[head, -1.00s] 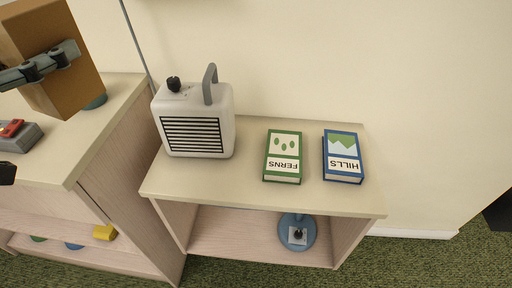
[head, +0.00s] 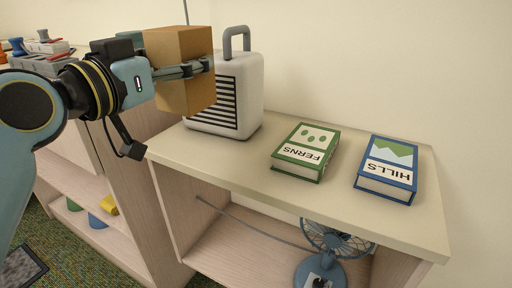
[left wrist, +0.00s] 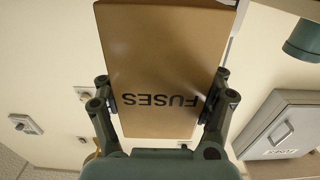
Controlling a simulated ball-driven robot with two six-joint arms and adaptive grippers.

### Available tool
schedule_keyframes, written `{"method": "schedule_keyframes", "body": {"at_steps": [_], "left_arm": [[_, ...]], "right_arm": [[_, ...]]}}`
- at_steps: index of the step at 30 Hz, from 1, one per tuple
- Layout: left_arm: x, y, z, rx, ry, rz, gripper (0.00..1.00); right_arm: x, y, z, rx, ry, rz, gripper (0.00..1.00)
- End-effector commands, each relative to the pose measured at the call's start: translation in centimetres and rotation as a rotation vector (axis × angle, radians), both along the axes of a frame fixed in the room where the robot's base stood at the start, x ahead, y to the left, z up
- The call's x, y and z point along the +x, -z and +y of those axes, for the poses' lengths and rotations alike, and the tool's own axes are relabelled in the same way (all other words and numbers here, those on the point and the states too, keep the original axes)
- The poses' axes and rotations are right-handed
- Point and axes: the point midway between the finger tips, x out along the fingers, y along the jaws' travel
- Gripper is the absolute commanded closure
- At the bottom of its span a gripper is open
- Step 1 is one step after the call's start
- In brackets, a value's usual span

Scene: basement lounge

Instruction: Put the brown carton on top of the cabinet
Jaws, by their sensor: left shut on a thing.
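The brown carton (head: 188,98) is held up at the upper left in the head view, in front of the white heater-like box. My left gripper (head: 188,70) is shut on its sides. In the left wrist view the carton (left wrist: 165,60) sits between both fingers, its label "FUSES" upside down. A grey cabinet with a handle and a label (left wrist: 285,128) shows at the right of the left wrist view; its top is partly in view. The carton is clear of it. My right gripper is in neither view.
A low shelf unit (head: 350,205) carries the white box (head: 245,90), a green FERNS book (head: 305,152) and a blue HILLS book (head: 388,170). A blue fan (head: 335,245) stands inside it. A taller unit at left holds several small items.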

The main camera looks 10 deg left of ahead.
Motion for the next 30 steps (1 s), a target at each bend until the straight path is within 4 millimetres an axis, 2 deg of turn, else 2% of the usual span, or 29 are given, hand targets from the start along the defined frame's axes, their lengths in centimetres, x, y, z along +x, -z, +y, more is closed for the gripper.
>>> {"method": "schedule_keyframes", "body": {"at_steps": [4, 8, 12, 18, 24, 30], "left_arm": [[0.2, 0.1, 0.2, 0.002, 0.000, -0.002, 0.65], [1.5, 1.5, 1.7, 0.008, 0.000, 0.000, 0.65], [3.8, 3.8, 4.3, 0.008, 0.000, 0.004, 0.65], [6.5, 6.2, 7.4, 0.004, -0.002, 0.002, 0.65], [7.8, 7.2, 8.9, 0.000, -0.001, 0.000, 0.65], [7.7, 8.3, 8.8, -0.002, 0.000, 0.002, 0.65]], "right_arm": [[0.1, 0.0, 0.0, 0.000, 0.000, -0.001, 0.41], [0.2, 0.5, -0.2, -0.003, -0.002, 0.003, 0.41], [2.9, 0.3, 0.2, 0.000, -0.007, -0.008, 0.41], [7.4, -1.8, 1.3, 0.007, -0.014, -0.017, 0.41], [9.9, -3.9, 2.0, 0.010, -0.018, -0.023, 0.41], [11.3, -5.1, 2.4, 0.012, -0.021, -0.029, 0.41]]}}
